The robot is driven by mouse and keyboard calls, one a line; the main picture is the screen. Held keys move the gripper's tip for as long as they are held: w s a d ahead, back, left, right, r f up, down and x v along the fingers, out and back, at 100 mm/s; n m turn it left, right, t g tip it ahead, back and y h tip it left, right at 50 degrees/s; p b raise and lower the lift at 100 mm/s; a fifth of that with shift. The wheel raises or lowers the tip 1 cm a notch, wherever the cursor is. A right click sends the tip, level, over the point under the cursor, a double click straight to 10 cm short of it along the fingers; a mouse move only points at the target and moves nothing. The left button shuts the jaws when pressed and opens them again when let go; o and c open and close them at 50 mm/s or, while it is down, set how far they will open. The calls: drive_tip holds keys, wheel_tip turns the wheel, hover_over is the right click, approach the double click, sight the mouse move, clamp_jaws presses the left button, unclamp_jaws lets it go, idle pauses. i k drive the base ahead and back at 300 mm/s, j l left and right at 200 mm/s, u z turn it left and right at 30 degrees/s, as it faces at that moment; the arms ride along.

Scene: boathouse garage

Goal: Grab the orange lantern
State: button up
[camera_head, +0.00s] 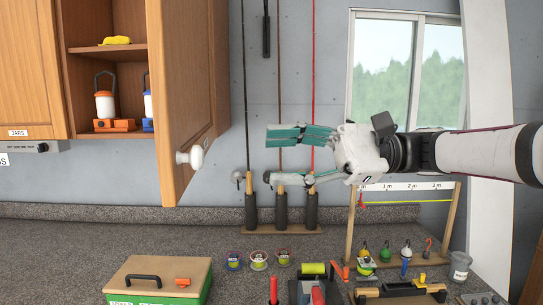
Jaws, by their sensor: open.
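The orange lantern (105,104) stands upright on a lower shelf inside the open wall cabinet at the upper left. It has an orange base, a pale glass body and a dark handle on top. My gripper (268,158) is open and empty, pointing left in front of the fishing rods. It is to the right of the open cabinet door, well apart from the lantern. The door (188,95) stands between my gripper and the lantern in the picture.
A blue lantern (147,102) stands beside the orange one, partly hidden by the cabinet's edge. A yellow item (115,41) lies on the shelf above. Below, the counter (60,250) holds a green box with a wooden lid (158,270), line spools and tackle.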

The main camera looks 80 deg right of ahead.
sight(106, 110)
drive_tip(key=k+l+z, duration=0.15)
drive_tip(key=z, duration=0.35)
drive_tip(key=k+l+z, duration=0.1)
drive_tip(key=l+z, duration=0.4)
drive_tip(key=j, duration=0.1)
